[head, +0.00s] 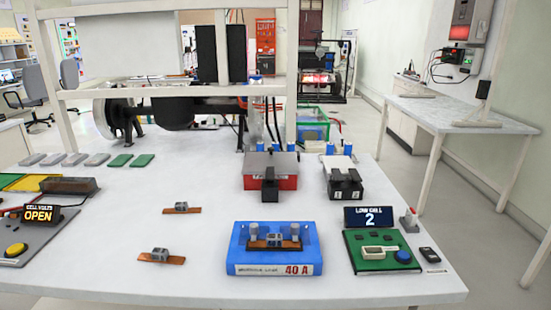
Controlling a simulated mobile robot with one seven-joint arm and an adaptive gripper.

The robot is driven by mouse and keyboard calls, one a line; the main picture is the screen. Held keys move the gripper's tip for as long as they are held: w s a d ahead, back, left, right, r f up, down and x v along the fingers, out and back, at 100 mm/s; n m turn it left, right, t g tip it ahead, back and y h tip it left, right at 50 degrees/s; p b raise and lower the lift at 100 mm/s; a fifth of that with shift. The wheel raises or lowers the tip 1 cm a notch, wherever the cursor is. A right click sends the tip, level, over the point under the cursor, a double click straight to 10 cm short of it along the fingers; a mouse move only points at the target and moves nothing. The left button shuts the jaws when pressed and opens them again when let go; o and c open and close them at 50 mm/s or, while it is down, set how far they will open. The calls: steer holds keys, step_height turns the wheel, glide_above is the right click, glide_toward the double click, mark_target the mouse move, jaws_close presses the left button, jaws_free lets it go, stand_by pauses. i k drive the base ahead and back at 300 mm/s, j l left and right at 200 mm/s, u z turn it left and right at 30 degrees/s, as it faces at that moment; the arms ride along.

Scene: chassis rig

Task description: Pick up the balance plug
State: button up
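No part in the head view carries a readable label naming it the balance plug, so I cannot tell for sure which it is. A small pale connector-like piece (380,250) lies on the green board (362,267) at the right front of the table. Behind that board a dark display (370,217) reads "LOW CELL 2". A small dark piece (429,256) lies just right of the board. A grey upright piece with a red part (409,220) stands behind it. My gripper is not in view.
A blue "40 A" box (275,269) sits left of the green board on the white table (110,285). Two copper strips with grey blocks (181,209) (160,256) lie farther left. A red box (270,182) and a white box (343,192) stand behind. The front left middle is clear.

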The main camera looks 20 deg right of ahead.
mark_target(411, 216)
steer(key=z, duration=1.2)
steer(key=k, duration=0.1)
steer(key=k+j+u, duration=0.15)
steer(key=k+u, duration=0.3)
steer(key=l+u, duration=0.2)
steer(key=u, duration=0.3)
steer(key=l+u, duration=0.25)
steer(key=u, duration=0.25)
steer(key=i+l, duration=0.1)
steer(key=l, duration=1.8)
steer(key=i+l, duration=0.15)
steer(key=l, duration=0.8)
steer(key=i+l, duration=0.1)
steer(key=l, duration=0.8)
